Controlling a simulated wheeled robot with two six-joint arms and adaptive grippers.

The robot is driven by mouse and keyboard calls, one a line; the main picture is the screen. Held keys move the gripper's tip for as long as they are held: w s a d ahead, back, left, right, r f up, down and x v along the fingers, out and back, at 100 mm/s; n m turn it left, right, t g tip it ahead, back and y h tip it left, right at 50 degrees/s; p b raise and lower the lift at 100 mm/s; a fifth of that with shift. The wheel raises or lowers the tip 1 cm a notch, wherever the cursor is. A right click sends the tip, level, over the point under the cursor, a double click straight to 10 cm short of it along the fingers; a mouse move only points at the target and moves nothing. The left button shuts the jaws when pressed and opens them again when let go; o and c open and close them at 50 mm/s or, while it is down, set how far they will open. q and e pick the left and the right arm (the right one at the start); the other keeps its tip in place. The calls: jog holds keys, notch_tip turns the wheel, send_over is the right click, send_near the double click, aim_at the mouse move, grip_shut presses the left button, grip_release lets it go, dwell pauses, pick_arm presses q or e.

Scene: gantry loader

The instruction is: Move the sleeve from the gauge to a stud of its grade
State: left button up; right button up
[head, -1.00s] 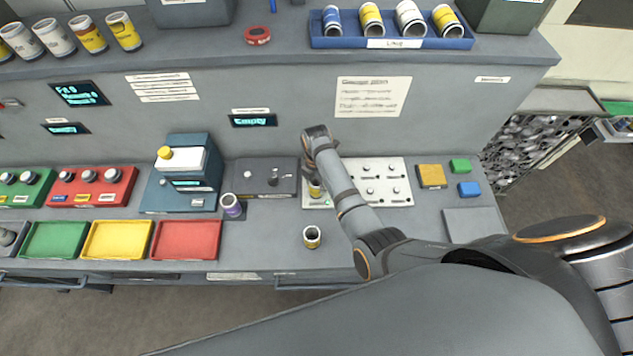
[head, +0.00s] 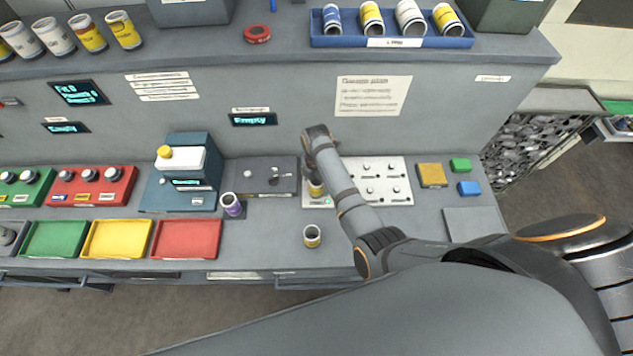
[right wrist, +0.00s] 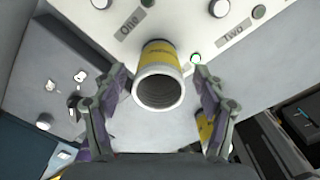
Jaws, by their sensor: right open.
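In the head view this sleeve (head: 316,188) shows partly behind my right arm. My right gripper (right wrist: 161,88) is open, with one finger on each side of the sleeve and a gap showing on both sides. Labels "One" and "Two" are legible on the plate in the wrist view. Which fixture is the gauge cannot be told for certain. My left gripper is not in view.
Another yellow-banded sleeve (head: 312,236) stands on the bench in front. Trays (head: 187,240) line the front left.

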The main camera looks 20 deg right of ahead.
notch_tip(320, 180, up, 7)
jog(key=shift+r, duration=0.2)
dwell(0.7)
